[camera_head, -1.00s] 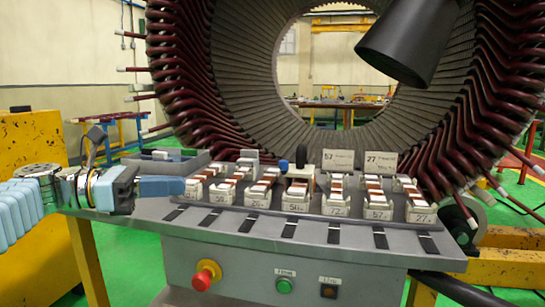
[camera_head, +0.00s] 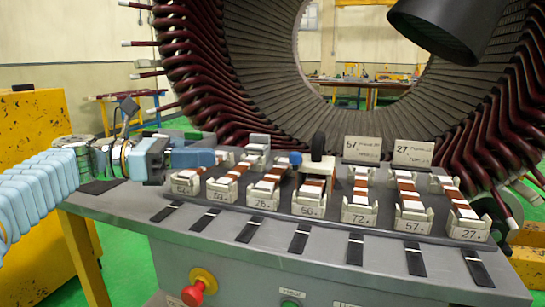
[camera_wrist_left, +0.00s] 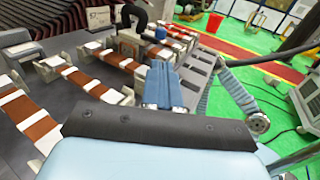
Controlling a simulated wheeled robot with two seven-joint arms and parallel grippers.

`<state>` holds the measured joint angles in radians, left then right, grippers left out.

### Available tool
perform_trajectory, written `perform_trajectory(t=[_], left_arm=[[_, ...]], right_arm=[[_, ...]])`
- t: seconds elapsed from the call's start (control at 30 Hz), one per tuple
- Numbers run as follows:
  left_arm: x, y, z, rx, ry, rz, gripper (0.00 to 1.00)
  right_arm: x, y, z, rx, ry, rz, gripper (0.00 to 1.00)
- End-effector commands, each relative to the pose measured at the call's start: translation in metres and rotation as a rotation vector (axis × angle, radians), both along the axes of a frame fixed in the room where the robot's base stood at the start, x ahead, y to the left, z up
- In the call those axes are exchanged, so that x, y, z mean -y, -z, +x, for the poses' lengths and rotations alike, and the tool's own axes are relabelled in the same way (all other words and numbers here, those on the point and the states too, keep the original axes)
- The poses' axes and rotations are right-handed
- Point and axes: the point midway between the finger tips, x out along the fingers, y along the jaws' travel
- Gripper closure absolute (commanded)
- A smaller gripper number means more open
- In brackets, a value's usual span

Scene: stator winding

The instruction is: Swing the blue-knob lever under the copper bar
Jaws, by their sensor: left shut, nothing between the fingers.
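The blue knob (camera_head: 295,158) stands at the back of the fixture row, beside a black rounded part (camera_head: 318,147) and behind the holder marked 56 (camera_head: 308,203). It also shows in the left wrist view (camera_wrist_left: 160,33), beyond my fingers. The lever under the knob is mostly hidden. Copper bars with white wraps lie in several white holders; one long copper bar (camera_wrist_left: 42,131) shows at left in the wrist view. My left gripper (camera_head: 210,158) is shut and empty, above the leftmost holders and left of the knob, apart from it. It also shows in the left wrist view (camera_wrist_left: 165,80). My right gripper is out of view.
Behind the bench rises the large stator ring (camera_head: 255,70) with dark red coil ends. Two number cards, 57 (camera_head: 362,149) and 27 (camera_head: 413,152), stand at the back. A dark cylinder (camera_head: 445,28) hangs upper right.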

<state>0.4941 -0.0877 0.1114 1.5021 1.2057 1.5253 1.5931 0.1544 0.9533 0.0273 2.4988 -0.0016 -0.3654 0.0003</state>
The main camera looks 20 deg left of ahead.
Motion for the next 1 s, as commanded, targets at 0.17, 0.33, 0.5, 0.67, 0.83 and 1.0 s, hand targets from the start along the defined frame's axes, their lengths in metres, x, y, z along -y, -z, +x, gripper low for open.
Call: perform_trajectory(t=[0.17,0.33,0.5,0.67,0.83,1.0], left_arm=[[0.029,0.002,0.013,0.0,0.004,0.0,1.0],[0.063,0.003,0.029,0.0,0.006,0.0,1.0],[0.092,0.005,0.044,-0.001,0.004,-0.001,1.0],[0.109,0.006,0.053,0.0,0.003,0.0,1.0],[0.117,0.006,0.056,0.001,0.001,0.0,1.0],[0.117,0.006,0.057,0.001,0.001,0.0,1.0]], right_arm=[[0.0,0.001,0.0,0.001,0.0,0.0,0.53],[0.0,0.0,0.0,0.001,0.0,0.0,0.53],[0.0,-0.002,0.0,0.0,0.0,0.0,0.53],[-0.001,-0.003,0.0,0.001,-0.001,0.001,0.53],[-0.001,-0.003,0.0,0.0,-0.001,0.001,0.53],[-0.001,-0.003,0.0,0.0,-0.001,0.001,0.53]])
